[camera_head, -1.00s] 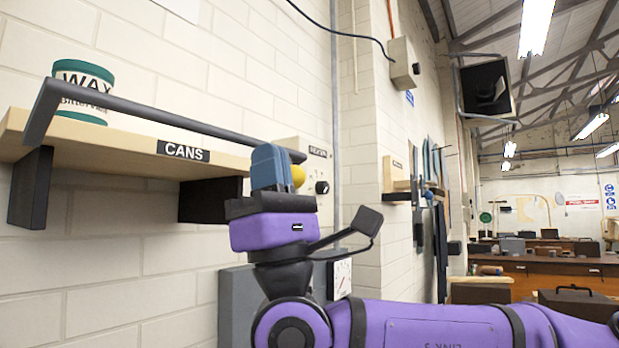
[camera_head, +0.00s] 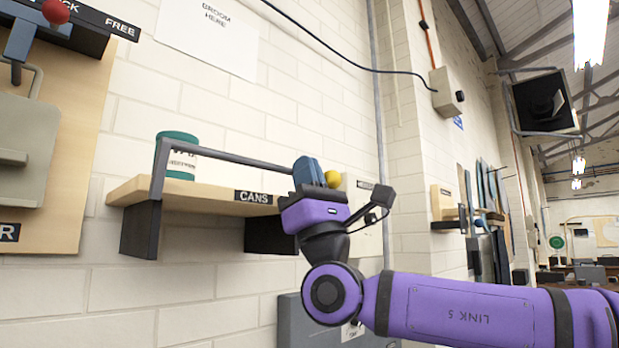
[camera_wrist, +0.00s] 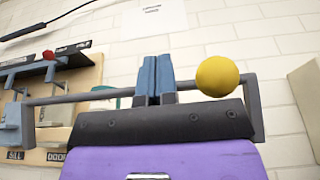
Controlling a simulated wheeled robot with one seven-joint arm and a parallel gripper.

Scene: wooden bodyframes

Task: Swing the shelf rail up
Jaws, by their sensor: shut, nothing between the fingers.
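The shelf rail (camera_head: 230,157) is a dark grey bar with side arms, on the wooden shelf (camera_head: 140,189) labelled CANS. Its left arm stands nearly upright, and the bar is above the shelf board. A yellow ball knob (camera_head: 332,179) is near the rail's right end. It also shows in the wrist view (camera_wrist: 217,77). My gripper (camera_head: 308,168) has its blue fingers together and empty, pointing up at the rail's right part, just left of the knob. In the wrist view the fingers (camera_wrist: 153,70) cover part of the rail (camera_wrist: 85,97). Whether they touch it is unclear.
A green and white can (camera_head: 178,160) stands on the shelf behind the rail. A wooden board with a red-knobbed latch (camera_head: 55,12) hangs at left. A grey box (camera_head: 300,322) is on the wall below. A cable (camera_head: 330,55) crosses the wall above.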

